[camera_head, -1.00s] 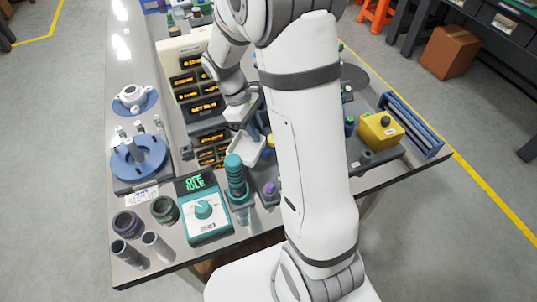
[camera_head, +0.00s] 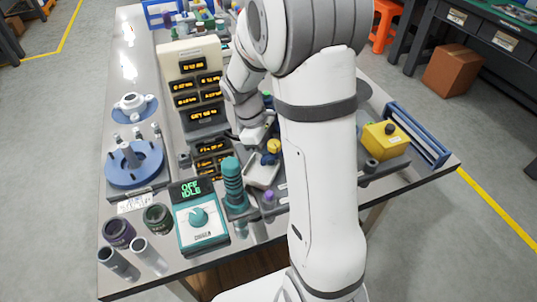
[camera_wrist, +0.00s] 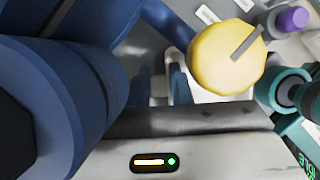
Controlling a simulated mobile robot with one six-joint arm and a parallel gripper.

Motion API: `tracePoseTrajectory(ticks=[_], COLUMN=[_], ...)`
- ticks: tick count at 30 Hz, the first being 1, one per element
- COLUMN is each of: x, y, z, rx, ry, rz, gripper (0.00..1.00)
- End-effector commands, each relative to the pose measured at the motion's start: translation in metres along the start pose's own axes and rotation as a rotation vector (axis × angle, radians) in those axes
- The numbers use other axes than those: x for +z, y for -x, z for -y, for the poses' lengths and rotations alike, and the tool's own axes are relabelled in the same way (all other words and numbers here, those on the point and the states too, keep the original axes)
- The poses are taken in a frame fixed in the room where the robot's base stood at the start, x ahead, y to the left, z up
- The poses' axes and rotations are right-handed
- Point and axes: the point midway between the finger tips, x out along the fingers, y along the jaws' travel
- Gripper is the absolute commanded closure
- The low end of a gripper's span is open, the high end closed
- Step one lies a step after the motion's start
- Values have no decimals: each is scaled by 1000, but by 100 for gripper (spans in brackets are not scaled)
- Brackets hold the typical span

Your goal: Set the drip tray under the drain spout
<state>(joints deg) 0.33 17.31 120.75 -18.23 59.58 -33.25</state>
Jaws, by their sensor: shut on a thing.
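The drip tray (camera_head: 262,173) is a shallow off-white tray in the head view, between the teal ribbed column and the equipment behind my arm. My gripper (camera_head: 264,140) is above its far end and partly hidden. In the wrist view my blue fingertips (camera_wrist: 160,87) are shut on a pale edge that appears to be the tray's. A yellow round knob (camera_wrist: 226,57) with a grey lever is close beside the fingers; it also shows in the head view (camera_head: 273,146). I cannot clearly make out the drain spout; a large blue body (camera_wrist: 55,90) fills the wrist view's left.
The teal ribbed column (camera_head: 233,185) and a purple-capped part (camera_head: 269,199) stand close to the tray. A teal control box (camera_head: 200,217) reads OFF IDLE. A display panel (camera_head: 196,85) stands behind. A yellow box (camera_head: 384,141) is to the right.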

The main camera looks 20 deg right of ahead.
Motion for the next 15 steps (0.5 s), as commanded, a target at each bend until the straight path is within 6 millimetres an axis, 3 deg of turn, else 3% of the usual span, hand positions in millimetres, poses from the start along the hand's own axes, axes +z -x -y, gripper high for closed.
tracePoseTrajectory(ticks=[4,5,12,15], x=[-2,-2,-2,-2], y=[-3,-2,-2,-2], z=[1,1,1,1], rx=[0,0,1,1], ry=[2,2,3,3], rz=[0,0,0,0], gripper=[100,80,60,60])
